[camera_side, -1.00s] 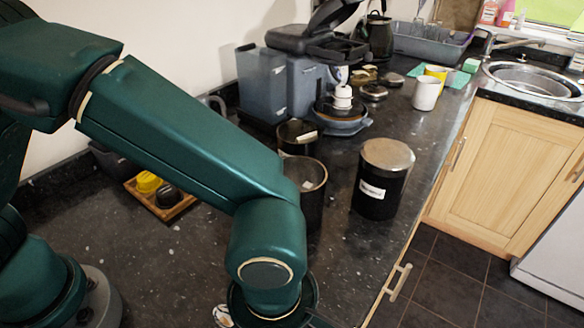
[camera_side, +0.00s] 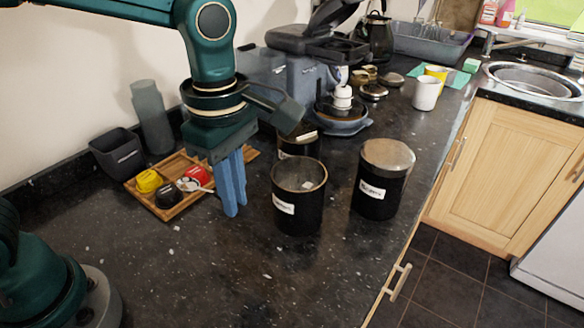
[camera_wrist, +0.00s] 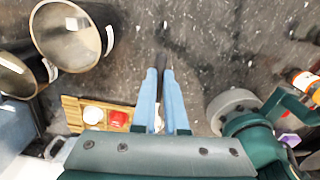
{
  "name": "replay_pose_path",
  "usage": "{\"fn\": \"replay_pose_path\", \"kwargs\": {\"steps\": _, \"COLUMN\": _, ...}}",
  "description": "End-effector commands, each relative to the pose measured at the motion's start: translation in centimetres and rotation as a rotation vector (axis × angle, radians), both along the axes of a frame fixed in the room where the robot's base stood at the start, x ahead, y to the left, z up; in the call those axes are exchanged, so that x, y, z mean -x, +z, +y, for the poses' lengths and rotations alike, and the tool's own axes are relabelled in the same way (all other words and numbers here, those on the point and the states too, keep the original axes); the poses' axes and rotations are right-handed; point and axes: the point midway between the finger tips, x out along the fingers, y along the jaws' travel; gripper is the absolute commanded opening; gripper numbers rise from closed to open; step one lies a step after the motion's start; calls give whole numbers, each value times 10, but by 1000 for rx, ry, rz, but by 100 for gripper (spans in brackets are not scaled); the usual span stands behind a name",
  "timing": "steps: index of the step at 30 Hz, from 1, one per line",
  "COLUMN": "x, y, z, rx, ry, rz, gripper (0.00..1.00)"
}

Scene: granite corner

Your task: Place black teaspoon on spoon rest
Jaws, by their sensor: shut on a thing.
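My gripper (camera_side: 234,213) points down above the counter, just right of the wooden tray, with its two blue fingers close together. In the wrist view the fingers (camera_wrist: 161,72) are shut on a narrow dark thing, which appears to be the black teaspoon (camera_wrist: 161,80); it is hard to tell from the dark counter. In the side view the fingers hide it. I cannot make out a spoon rest in the side view. A small pale and orange patch shows between the fingers in the wrist view, too small to identify.
The wooden tray (camera_side: 166,213) holds yellow, black and red pods. A dark cup (camera_side: 117,155) and grey cylinder (camera_side: 151,118) stand behind. The front counter is clear.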

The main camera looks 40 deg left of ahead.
Motion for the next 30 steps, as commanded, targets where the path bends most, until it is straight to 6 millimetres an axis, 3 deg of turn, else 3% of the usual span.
{"fn": "replay_pose_path", "kwargs": {"steps": 3, "x": -14, "y": 11, "z": 34, "rx": 0, "ry": -94, "rz": -2, "gripper": 0}}
{"fn": "replay_pose_path", "kwargs": {"steps": 15, "x": -22, "y": 33, "z": 101, "rx": -1, "ry": -647, "rz": -3, "gripper": 0}}
{"fn": "replay_pose_path", "kwargs": {"steps": 23, "x": -16, "y": 43, "z": 124, "rx": -1, "ry": -1077, "rz": -2, "gripper": 0}}
{"fn": "replay_pose_path", "kwargs": {"steps": 30, "x": -10, "y": 48, "z": 127, "rx": -1, "ry": -1475, "rz": -1, "gripper": 0}}
